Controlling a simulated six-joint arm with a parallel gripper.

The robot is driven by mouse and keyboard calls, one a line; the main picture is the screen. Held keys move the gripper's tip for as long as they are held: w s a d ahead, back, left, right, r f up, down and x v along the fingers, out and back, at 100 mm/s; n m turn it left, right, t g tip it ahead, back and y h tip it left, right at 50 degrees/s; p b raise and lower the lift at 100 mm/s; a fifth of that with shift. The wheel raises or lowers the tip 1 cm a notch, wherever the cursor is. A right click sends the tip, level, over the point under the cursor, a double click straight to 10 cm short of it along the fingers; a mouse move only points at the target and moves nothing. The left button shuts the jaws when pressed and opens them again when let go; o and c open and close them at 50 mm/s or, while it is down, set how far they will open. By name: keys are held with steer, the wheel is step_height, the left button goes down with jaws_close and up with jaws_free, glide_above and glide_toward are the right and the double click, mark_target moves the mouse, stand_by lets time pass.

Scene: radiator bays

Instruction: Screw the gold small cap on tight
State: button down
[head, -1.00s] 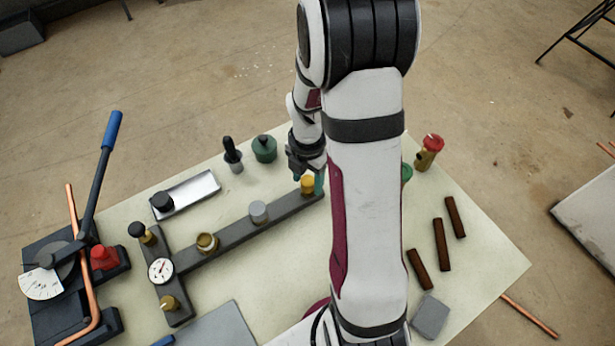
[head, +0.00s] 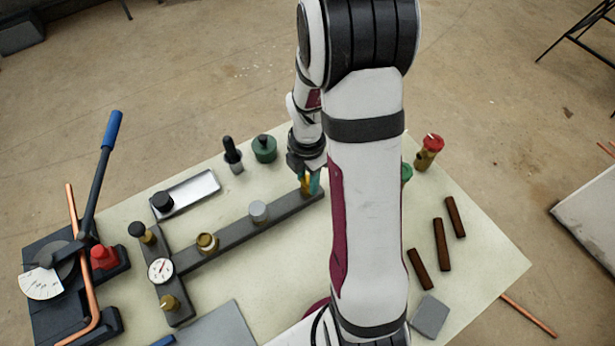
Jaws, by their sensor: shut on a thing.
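The gold small cap (head: 307,182) sits at the right end of the long dark bar (head: 235,233), partly hidden by my fingers. My gripper (head: 309,181) points down over that end, its teal fingertips on both sides of the cap and shut on it. My arm hides the area just right of the cap. I cannot tell how tightly the cap is seated.
On the bar stand a grey cap (head: 258,211) and a brass fitting (head: 207,243). A gauge (head: 160,270) is at the left. A green pot (head: 264,149) and a black-topped bottle (head: 233,155) stand behind. A tray (head: 190,195) lies left. Brown sticks (head: 440,244) lie right.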

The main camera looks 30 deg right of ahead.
steer(key=m, duration=2.1)
steer(key=shift+f, duration=0.1)
steer(key=m, duration=0.6)
steer(key=shift+m, duration=0.4)
steer(key=c, duration=0.7)
jaws_free()
